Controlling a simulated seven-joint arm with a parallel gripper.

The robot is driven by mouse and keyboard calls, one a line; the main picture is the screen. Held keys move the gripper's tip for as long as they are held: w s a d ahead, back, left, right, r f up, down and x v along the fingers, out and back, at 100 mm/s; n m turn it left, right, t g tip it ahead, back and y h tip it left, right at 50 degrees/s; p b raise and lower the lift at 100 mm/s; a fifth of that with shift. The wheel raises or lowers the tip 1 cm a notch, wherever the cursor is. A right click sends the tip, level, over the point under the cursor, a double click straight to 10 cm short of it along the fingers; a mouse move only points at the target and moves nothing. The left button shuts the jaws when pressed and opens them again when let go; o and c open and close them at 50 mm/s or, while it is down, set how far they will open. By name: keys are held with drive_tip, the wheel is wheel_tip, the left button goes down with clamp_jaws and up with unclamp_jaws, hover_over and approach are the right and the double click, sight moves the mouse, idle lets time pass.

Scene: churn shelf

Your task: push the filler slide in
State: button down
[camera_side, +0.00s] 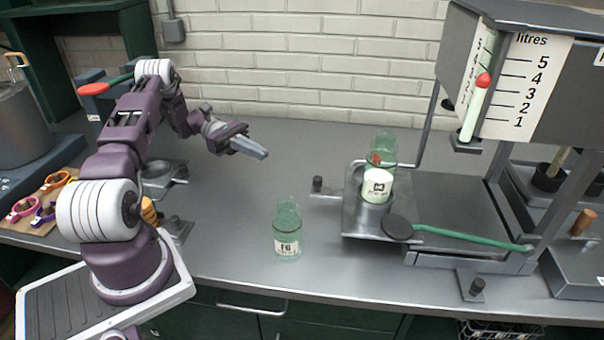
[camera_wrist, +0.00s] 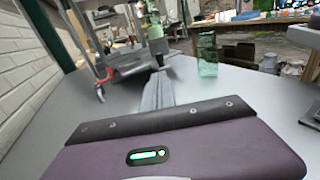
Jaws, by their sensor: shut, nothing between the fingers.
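The filler slide (camera_side: 357,215) is a grey metal plate at the left front of the filler (camera_side: 520,60). It sticks out to the left of the filler's base. A green glass bottle (camera_side: 383,146) with a pale label stands in a round holder on it; the bottle also shows in the wrist view (camera_wrist: 154,28). My gripper (camera_side: 264,155) is shut and empty, in the air above the bench, left of the slide and apart from it. In the wrist view the shut fingers (camera_wrist: 160,82) point toward the slide area.
A second green bottle (camera_side: 287,232) stands on the bench in front of the gap between gripper and slide. A green-handled lever (camera_side: 470,236) with a round dark pad (camera_side: 397,227) lies before the filler. A bent metal rod (camera_side: 428,125) rises behind the slide.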

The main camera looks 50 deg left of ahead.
sight(314, 179)
drive_tip(key=shift+f, duration=0.2)
drive_tip(key=x, duration=1.3)
drive_tip(key=shift+w+d, duration=0.15)
drive_tip(key=shift+d, duration=0.2)
drive_tip(key=w+d, duration=1)
drive_tip(key=shift+w+d, duration=0.15)
drive_tip(key=shift+d, duration=0.1)
